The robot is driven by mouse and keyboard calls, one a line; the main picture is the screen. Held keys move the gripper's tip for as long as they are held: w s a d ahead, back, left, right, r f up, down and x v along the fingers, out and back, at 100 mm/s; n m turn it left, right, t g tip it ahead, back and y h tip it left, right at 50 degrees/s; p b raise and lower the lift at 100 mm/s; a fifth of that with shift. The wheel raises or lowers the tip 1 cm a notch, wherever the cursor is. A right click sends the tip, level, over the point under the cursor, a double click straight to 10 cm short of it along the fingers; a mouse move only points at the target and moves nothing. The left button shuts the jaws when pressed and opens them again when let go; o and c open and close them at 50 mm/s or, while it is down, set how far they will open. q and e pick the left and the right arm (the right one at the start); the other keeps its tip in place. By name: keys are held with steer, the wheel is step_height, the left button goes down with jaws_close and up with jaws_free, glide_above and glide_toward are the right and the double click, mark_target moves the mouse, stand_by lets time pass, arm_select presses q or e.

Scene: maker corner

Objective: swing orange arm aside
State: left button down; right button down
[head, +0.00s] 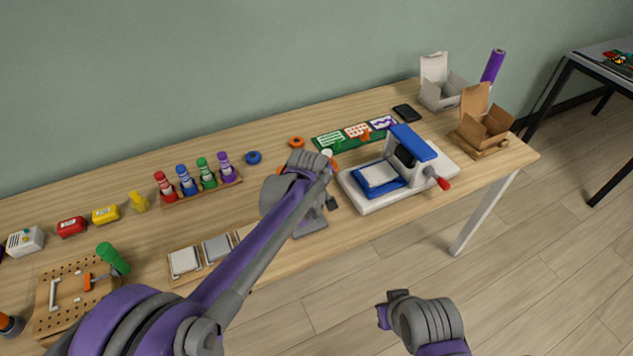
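A small device with a grey base (311,224) stands near the front edge of the table in the head view, mostly hidden behind my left arm. An orange piece (334,163), which looks like part of the orange arm, shows just behind my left gripper, beside a pale round knob (327,153). My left gripper (328,184) is over this device; its fingers are too small and covered to tell whether they are open or touch anything. My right gripper (384,312) is low over the floor in front of the table, away from everything; its finger state is unclear.
A white and blue press (410,165) with a red-tipped handle stands right of my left gripper. A green board (330,139) with cards lies behind. Open boxes (484,132) are at the right end. Colored bottles (187,182), a pegboard (70,310) and tiles (184,262) are left.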

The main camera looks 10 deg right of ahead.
arm_select(q)
steer(key=shift+w+d, duration=0.25)
steer(key=shift+w, duration=0.2)
arm_select(e)
steer(key=shift+r, duration=0.2)
arm_select(q)
steer(key=shift+w+r, duration=0.1)
arm_select(e)
steer(key=shift+s, duration=0.1)
